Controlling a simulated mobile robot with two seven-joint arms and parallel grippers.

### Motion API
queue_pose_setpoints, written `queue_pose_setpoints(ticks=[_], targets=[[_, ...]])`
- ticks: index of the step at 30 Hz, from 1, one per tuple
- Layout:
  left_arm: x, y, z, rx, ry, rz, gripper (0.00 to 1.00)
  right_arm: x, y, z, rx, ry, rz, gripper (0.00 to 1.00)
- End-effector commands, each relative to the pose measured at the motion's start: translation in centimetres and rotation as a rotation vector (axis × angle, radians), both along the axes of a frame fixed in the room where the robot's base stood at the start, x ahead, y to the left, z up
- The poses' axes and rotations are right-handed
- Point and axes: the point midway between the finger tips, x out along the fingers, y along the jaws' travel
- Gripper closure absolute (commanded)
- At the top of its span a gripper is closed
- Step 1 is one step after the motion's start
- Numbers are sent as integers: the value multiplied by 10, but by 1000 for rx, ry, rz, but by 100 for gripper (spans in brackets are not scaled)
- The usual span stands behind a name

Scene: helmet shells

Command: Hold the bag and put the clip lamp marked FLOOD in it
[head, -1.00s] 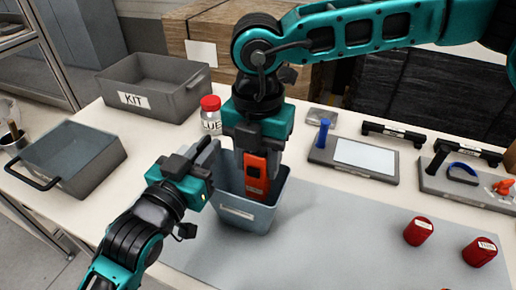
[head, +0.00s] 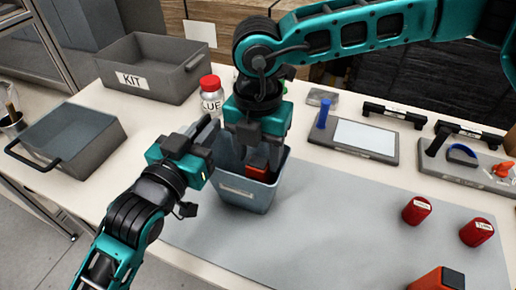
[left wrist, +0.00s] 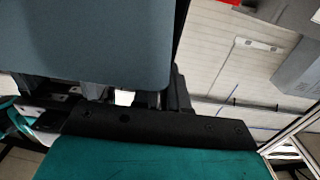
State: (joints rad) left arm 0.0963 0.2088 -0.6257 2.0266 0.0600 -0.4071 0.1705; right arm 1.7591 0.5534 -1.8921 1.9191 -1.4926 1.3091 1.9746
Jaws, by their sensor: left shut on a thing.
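The bag (head: 245,197) is a blue-grey, open-topped container with a pale label, standing on the grey mat. My left gripper (head: 207,135) is shut on its left rim. In the left wrist view the bag's wall (left wrist: 90,40) fills the upper left. An orange-red clip lamp (head: 257,167) is inside the bag's mouth, its lower part hidden by the front wall and its marking not readable. My right gripper (head: 258,145) points down into the bag right above this lamp. Its fingertips are partly hidden, so I cannot tell whether it still grips the lamp.
Another orange-red object (head: 440,279) with a dark patch shows at the bottom edge. Two red cans (head: 417,210) (head: 476,232) stand at the mat's right. A red-capped glue bottle (head: 210,95) stands behind the bag. The KIT bin (head: 150,75) is back left. The mat's middle is clear.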

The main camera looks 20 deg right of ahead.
Motion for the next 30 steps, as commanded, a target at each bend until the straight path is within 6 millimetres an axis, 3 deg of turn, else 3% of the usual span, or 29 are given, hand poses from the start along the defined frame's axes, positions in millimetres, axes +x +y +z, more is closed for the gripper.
queue_pose_setpoints(ticks=[6, 16, 30], targets=[[0, 0, 0, 1, 1, 0, 100, 0, 0, 0, 0, 0, 0, 24], [0, 0, 0, 1, 0, 1, 100, 0, 0, 7, -1, -1, 0, 24], [0, 0, 0, 1, 0, 0, 100, 0, 0, 98, 1, -3, 0, 24]])
